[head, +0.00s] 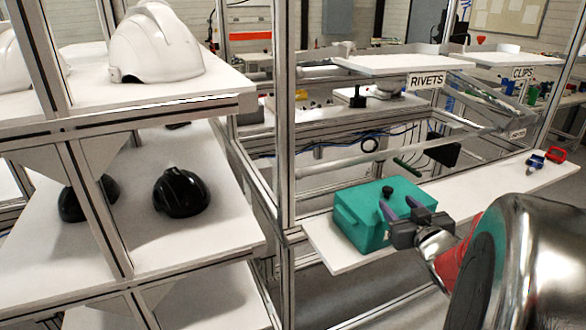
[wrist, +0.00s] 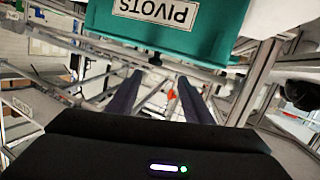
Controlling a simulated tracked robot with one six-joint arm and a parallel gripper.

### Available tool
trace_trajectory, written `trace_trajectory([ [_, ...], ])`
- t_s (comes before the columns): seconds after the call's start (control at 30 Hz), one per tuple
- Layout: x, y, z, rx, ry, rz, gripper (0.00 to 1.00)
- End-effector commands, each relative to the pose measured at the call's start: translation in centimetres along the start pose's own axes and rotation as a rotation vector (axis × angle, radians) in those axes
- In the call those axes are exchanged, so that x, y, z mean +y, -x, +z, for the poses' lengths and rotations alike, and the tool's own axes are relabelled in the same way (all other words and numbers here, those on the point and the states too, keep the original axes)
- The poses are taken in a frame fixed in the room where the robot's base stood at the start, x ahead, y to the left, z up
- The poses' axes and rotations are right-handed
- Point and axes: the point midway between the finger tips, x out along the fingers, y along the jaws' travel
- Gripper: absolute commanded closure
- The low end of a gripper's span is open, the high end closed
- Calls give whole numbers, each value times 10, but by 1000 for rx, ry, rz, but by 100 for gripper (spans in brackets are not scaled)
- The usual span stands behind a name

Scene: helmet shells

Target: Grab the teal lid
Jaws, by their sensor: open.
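The teal lid (head: 368,200) tops a teal box (head: 352,232) on a white shelf, and a black knob (head: 387,191) stands up from it. In the wrist view the box (wrist: 215,38) shows upside down at the top, with a white PIVOTS label. A small dark knob (wrist: 155,60) shows below its edge. My gripper (head: 399,203) is over the right part of the lid, its two purple-grey fingers apart and pointing toward the knob. In the wrist view my gripper (wrist: 160,82) is empty between its fingers, with the knob ahead of the gap. Contact cannot be told.
A metal post (head: 286,120) stands left of the box. White and black helmets (head: 155,45) (head: 181,192) sit on shelves at left. Red and blue clamps (head: 545,158) lie at the far right end of the shelf. Labelled trays (head: 400,64) are behind.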

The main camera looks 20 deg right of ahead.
Motion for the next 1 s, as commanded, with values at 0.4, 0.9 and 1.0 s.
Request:
trace_trajectory([
  [0.4, 28, 23, 24, 159, -119, -143, 54],
  [0.9, 26, 17, 22, 166, -121, -149, 54],
  [1.0, 24, 7, 20, 166, -121, -151, 54],
])
